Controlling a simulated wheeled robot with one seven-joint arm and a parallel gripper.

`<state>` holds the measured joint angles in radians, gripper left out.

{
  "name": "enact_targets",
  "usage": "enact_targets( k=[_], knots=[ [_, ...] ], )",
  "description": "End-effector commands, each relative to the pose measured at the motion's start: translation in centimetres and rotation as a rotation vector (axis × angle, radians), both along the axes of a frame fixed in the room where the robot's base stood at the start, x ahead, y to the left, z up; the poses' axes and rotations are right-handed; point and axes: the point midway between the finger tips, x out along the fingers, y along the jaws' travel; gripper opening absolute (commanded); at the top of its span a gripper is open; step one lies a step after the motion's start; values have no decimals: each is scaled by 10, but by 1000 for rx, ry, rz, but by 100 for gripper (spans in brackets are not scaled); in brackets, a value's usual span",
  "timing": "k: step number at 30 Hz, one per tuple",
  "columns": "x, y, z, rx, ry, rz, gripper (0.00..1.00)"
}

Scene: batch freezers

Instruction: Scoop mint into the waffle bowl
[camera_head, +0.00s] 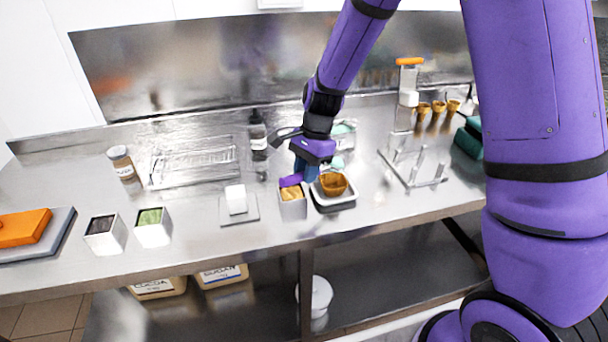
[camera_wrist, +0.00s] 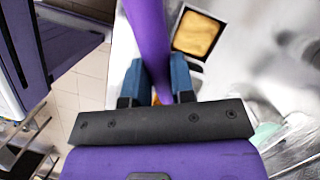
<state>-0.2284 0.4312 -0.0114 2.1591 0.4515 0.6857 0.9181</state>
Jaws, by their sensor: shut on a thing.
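The waffle bowl (camera_head: 333,184), a brown cup, sits upright in a square black-and-white holder (camera_head: 335,203) near the front of the counter. My gripper (camera_head: 306,172) is just left of and above it, with blue fingers shut on a purple handle (camera_head: 290,180). In the wrist view the handle (camera_wrist: 148,35) runs up between the fingers (camera_wrist: 158,88). A mint-green patch (camera_head: 337,162) shows just behind the waffle bowl; I cannot tell whether it is on the tool's far end. A tub with mint-green contents (camera_head: 344,128) stands behind, partly hidden by my arm.
A white container of yellow crumbs (camera_head: 293,205) stands close left of the waffle bowl, under the handle. A white block on a plate (camera_head: 237,203) is further left. Open counter lies front right.

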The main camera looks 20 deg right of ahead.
Motion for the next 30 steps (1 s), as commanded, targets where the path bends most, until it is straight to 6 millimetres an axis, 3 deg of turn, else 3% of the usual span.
enact_targets(
  k=[9, 30],
  knots=[
    [7, -11, 25, 204, 107, -5, 0],
    [29, -53, 59, 654, 353, -4, 0]
  ],
)
